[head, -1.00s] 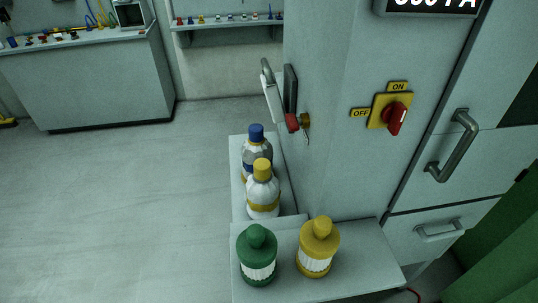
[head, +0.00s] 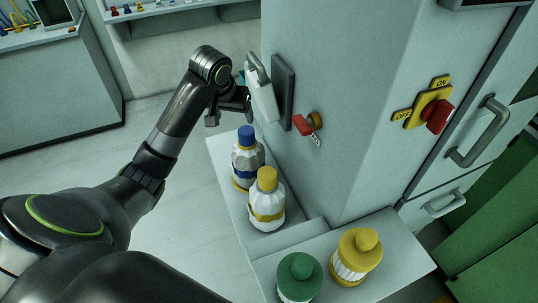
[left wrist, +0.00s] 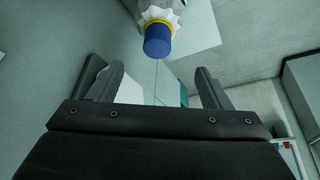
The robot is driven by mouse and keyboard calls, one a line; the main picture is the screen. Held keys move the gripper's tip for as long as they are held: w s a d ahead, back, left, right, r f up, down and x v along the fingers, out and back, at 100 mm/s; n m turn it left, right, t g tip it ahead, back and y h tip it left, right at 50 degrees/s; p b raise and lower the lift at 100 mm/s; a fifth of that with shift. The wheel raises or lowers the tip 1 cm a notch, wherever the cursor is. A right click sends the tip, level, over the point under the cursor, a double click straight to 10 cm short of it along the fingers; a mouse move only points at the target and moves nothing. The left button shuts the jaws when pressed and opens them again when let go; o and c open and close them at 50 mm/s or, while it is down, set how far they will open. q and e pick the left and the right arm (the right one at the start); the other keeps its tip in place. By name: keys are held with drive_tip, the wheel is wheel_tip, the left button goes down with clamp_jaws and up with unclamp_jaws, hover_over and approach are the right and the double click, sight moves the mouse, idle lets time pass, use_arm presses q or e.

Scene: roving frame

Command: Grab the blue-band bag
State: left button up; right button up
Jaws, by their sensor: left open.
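The blue-band bag (head: 247,172) is white with a blue band and a blue cap-like top. It stands upright on a pale ledge (head: 222,150), behind a similar yellow-band one. My left gripper (head: 236,112) is open and empty, just above and behind the bag's blue top, beside a white fitting on the cabinet wall. In the left wrist view the blue top (left wrist: 158,42) shows beyond the open jaws (left wrist: 158,88), apart from both fingers; the blue band is not seen there. My right gripper is not in view.
The yellow-band container (head: 267,203) stands close in front. Green (head: 298,276) and yellow (head: 357,256) containers stand on the nearer shelf. The white fitting (head: 262,90) and a red key-like piece (head: 304,126) stick out from the cabinet wall (head: 335,80). Open floor lies left of the ledge.

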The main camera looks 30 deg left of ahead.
use_arm(q)
drive_tip(key=r, duration=0.1)
drive_tip(key=b, duration=0.1)
approach(244, 134)
drive_tip(key=x, duration=0.6)
drive_tip(key=shift+d, duration=0.2)
drive_tip(key=shift+a+p+x, duration=0.2)
drive_tip(key=shift+p+x, duration=0.15)
drive_tip(key=shift+x, duration=2)
drive_tip(key=shift+w+f, duration=0.3)
drive_tip(key=shift+f, duration=0.35)
drive_tip(key=shift+a+r, duration=0.1)
clamp_jaws()
drive_tip(key=shift+r, duration=0.1)
